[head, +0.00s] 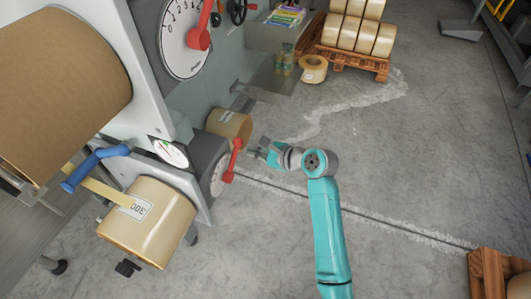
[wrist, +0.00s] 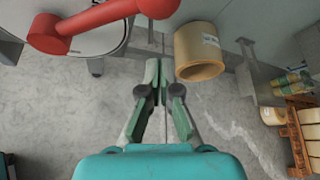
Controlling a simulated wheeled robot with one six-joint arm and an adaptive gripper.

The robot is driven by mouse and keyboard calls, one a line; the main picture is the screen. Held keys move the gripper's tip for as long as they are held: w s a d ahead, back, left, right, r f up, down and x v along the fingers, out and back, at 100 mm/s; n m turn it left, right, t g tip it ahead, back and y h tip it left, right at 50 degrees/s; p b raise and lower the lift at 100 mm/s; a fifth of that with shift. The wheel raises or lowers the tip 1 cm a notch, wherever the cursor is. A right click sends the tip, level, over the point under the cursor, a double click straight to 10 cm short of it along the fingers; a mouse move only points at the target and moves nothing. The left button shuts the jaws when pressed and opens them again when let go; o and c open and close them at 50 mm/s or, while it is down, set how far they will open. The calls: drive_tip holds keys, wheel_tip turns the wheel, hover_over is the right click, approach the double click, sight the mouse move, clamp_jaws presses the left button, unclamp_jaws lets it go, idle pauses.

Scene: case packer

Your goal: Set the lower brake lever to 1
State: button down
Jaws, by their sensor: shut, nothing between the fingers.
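The lower brake lever (head: 233,162) is red and sits on a pale dial (head: 218,176) on the side of a grey box low on the machine. In the head view its arm points up and slightly right from its hub; the dial's numbers are too small to read. In the wrist view the lever (wrist: 100,17) crosses the top left, its free end near the top middle. My gripper (head: 259,149) is just right of the lever's free end, apart from it. In the wrist view my gripper (wrist: 158,72) is shut and empty, its fingertips below the lever's end.
An upper red lever (head: 200,32) stands on a larger numbered dial (head: 181,50) above. A tape roll (head: 230,125) is behind my gripper. A large roll (head: 148,222) and a blue handle (head: 95,166) are left. The floor to the right is mostly clear.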

sight(233, 158)
drive_tip(key=r, duration=0.1)
drive_tip(key=a+r, duration=0.1)
drive_tip(key=s+a+r, duration=0.1)
drive_tip(key=shift+r, duration=0.15)
